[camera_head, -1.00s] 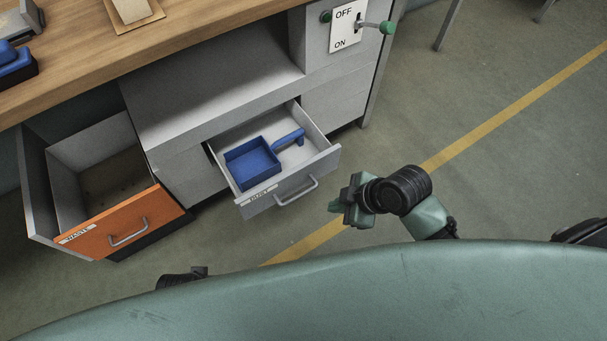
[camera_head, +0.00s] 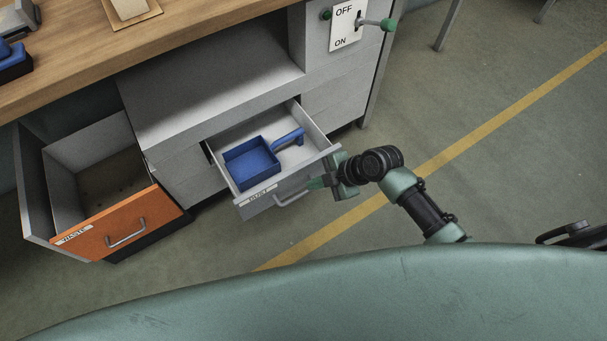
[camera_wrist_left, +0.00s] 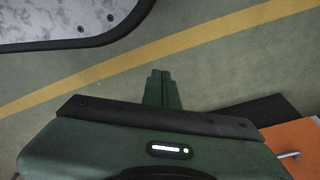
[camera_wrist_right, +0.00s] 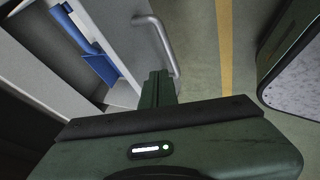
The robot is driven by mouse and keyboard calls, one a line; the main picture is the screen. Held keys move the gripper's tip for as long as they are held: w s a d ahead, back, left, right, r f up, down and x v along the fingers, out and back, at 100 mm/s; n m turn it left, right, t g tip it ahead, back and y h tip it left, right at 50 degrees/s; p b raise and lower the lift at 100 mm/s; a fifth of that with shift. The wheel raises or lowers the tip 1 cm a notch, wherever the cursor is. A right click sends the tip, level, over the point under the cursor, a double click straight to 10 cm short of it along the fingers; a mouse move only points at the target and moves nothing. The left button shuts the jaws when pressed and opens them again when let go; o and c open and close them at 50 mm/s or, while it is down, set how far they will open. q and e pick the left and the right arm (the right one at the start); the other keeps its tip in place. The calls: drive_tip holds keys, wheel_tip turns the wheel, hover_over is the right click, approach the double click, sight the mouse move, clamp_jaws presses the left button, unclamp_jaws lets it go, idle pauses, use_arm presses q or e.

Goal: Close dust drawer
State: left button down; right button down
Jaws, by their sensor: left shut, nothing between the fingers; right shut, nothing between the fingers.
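The dust drawer (camera_head: 268,196) is grey with a "DUST" label and a bar handle, and it is pulled out from the grey cabinet. A blue dustpan (camera_head: 251,163) lies inside it. My right gripper (camera_head: 316,184) is shut and empty at the right part of the drawer front, close to the handle (camera_head: 296,194); I cannot tell if it touches. In the right wrist view the shut fingers (camera_wrist_right: 158,88) are beside the handle (camera_wrist_right: 157,40). My left gripper (camera_wrist_left: 162,88) shows only in its wrist view, shut and empty above the floor.
The orange-fronted waste drawer (camera_head: 108,231) stands open at the left. A wooden worktop (camera_head: 190,30) is above the cabinet. An OFF/ON switch panel with a green-knobbed lever (camera_head: 387,25) is at the upper right.

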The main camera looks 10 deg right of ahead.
sight(293, 178)
drive_tip(key=w, duration=0.1)
drive_tip(key=w+a+f, duration=0.1)
drive_tip(key=w+a, duration=0.1)
drive_tip(key=shift+f, duration=0.3)
use_arm(q)
drive_tip(key=shift+w+d+r, duration=0.1)
drive_tip(key=shift+w+r, duration=0.35)
drive_tip(key=shift+r, duration=0.25)
drive_tip(key=shift+w+r, duration=0.4)
drive_tip(key=shift+r, duration=0.25)
use_arm(e)
drive_tip(key=shift+w+a, duration=0.15)
drive_tip(key=shift+w, duration=0.5)
use_arm(q)
drive_tip(key=shift+b, duration=0.35)
use_arm(e)
drive_tip(key=shift+w, duration=0.1)
